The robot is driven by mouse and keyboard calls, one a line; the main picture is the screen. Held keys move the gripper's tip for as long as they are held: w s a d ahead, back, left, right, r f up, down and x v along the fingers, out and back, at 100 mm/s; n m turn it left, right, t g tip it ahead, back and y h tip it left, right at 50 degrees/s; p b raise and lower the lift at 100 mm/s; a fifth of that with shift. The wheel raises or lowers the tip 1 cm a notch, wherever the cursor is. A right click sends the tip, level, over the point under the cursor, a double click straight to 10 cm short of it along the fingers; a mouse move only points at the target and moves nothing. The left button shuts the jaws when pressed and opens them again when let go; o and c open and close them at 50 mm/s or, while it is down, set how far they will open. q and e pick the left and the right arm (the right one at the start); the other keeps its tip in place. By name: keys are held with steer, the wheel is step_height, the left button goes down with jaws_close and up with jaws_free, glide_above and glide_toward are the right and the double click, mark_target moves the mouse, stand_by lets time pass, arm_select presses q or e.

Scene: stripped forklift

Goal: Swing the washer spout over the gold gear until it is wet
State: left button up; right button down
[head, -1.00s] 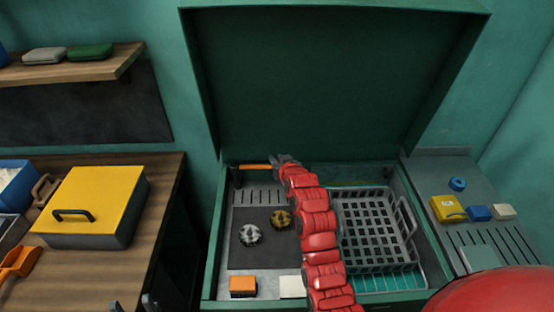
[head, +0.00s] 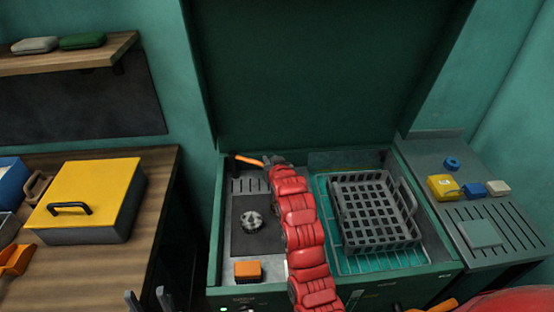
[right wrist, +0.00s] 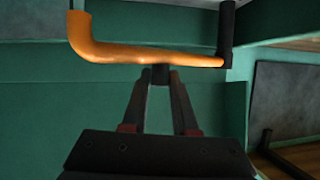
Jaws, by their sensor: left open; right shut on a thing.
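The orange washer spout (head: 250,161) is at the back left of the open green washer and also crosses the right wrist view (right wrist: 140,55). My right gripper (head: 274,161) is shut on it near its right end; its fingers meet just under the spout in the right wrist view (right wrist: 160,75). The gold gear is not visible now; my red right arm covers the area where it was seen. A silver-grey gear (head: 251,221) lies on the dark mat (head: 242,243) in the washer. My left gripper (head: 147,299) is open and empty at the bottom edge.
A grey basket (head: 373,248) stands on a teal rack in the washer's right half. An orange block (head: 248,271) sits at its front left. A yellow-lidded box (head: 95,185) stands on the left bench. Small items, including a yellow one (head: 442,187), lie on the right shelf.

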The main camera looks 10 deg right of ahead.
mark_target(259, 162)
steer(key=shift+s+a+b, duration=0.8)
steer(key=shift+s+a, duration=0.75)
steer(key=c, duration=0.7)
jaws_free()
steer(key=shift+a, duration=0.1)
steer(key=shift+s, duration=0.1)
